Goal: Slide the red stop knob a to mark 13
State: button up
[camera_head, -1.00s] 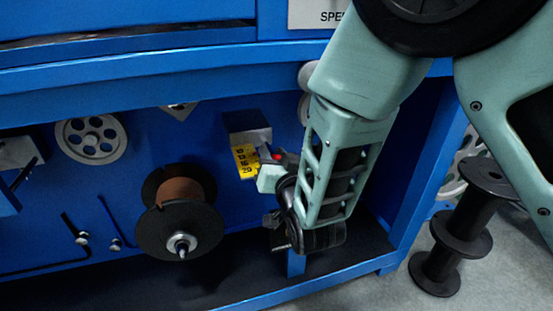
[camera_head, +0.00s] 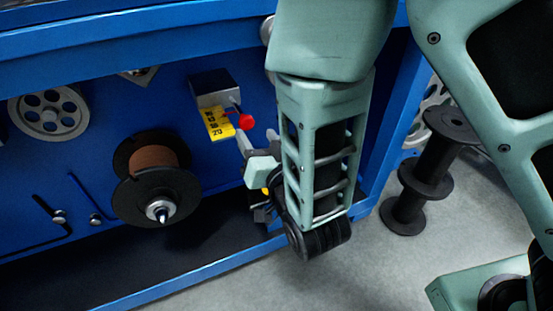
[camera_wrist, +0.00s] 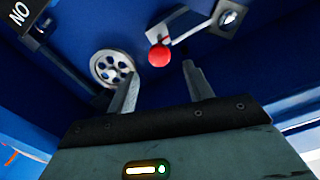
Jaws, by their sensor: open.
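The red stop knob (camera_head: 246,121) sticks out at the right edge of a yellow scale plate (camera_head: 217,121) with black marks, under a grey block. The number 20 shows near the plate's lower end; I cannot read which mark the knob is at. My gripper (camera_head: 256,143) is open and empty, just below the knob and apart from it in the head view. In the wrist view a red ball-shaped knob (camera_wrist: 159,56) on a metal arm lies ahead of my open fingers (camera_wrist: 160,85), between their lines. The scale cannot be made out there.
A black-flanged spool (camera_head: 158,178) with brown winding stands left of the scale. A grey pulley wheel (camera_head: 48,113) is farther left. Blue frame walls surround the recess. A black spool stand (camera_head: 425,170) is on the floor at right.

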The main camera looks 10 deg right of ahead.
jog(key=p+v, duration=0.8)
jog(key=shift+s+p, duration=0.2)
jog(key=shift+p, duration=0.1)
jog(key=shift+d, duration=0.1)
